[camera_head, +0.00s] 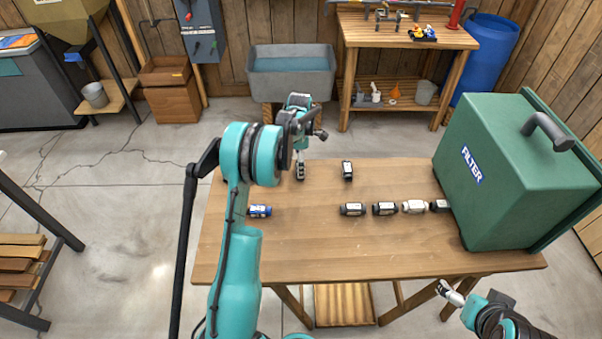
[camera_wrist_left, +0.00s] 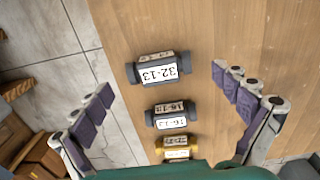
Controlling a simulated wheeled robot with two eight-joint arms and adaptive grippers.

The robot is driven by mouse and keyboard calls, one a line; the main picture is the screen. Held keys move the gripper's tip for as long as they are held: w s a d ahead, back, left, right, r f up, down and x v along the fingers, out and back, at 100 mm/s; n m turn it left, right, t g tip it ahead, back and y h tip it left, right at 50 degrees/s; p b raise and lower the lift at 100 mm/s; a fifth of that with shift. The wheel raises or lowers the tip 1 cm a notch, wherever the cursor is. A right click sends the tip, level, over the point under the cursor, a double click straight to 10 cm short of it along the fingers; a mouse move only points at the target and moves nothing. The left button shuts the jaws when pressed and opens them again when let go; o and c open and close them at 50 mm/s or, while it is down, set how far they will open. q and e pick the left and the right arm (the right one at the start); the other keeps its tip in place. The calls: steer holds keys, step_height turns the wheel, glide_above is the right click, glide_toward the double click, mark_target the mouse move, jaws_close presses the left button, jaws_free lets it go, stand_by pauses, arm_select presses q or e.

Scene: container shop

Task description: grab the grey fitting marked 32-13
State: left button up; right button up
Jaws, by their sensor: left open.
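The grey fitting marked 32-13 (camera_wrist_left: 158,68) lies on the table in the left wrist view, label up, between and beyond my open fingers. It appears to be the dark fitting (camera_head: 347,170) near the table's far edge in the head view. My left gripper (camera_wrist_left: 166,82) is open and empty, with nothing between its fingers. In the head view my left gripper (camera_head: 301,172) hangs at the far side of the table, left of that fitting. My right gripper (camera_head: 450,293) is beyond the table's front edge; its finger state is unclear.
A grey fitting marked 16-13 (camera_wrist_left: 172,115) and a yellow-banded fitting (camera_wrist_left: 177,147) lie in line with it. A blue fitting (camera_head: 260,211) and a row of fittings (camera_head: 385,209) lie nearer. A green filter box (camera_head: 510,170) fills the table's right end. The front middle is clear.

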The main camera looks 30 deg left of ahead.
arm_select(q)
step_height(320, 180, down, 3)
steer(key=shift+w+f+b, duration=0.1)
steer(key=shift+b, duration=0.25)
steer(key=shift+c, duration=0.6)
steer(key=c, duration=1.1)
steer(key=shift+c, duration=0.2)
